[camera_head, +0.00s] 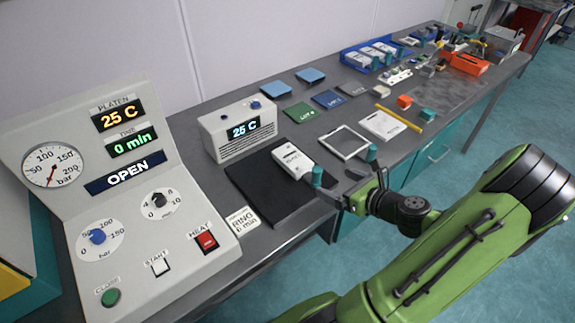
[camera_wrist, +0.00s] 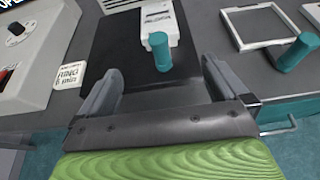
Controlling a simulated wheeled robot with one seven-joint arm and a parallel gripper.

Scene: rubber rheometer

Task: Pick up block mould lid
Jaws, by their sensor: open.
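A white labelled block (camera_head: 293,158) with a teal upright handle (camera_head: 318,176) lies on a black mat (camera_head: 250,176); it looks like the block mould lid, but its lettering is too small to read surely. In the wrist view, the white block (camera_wrist: 158,22) is top centre, with its teal handle (camera_wrist: 160,52) pointing towards me. My gripper (camera_head: 336,184) is open and empty at the mat's right side. In the wrist view, my gripper (camera_wrist: 158,82) has its fingers on either side below the handle, with the handle apart from both.
A white open frame (camera_head: 345,142) with a teal handle and a white labelled plate (camera_head: 384,124) lie to the right. A white heater box (camera_head: 235,130) stands behind the mat. The press panel (camera_head: 125,180) is at left, beside a ring label card (camera_head: 241,221).

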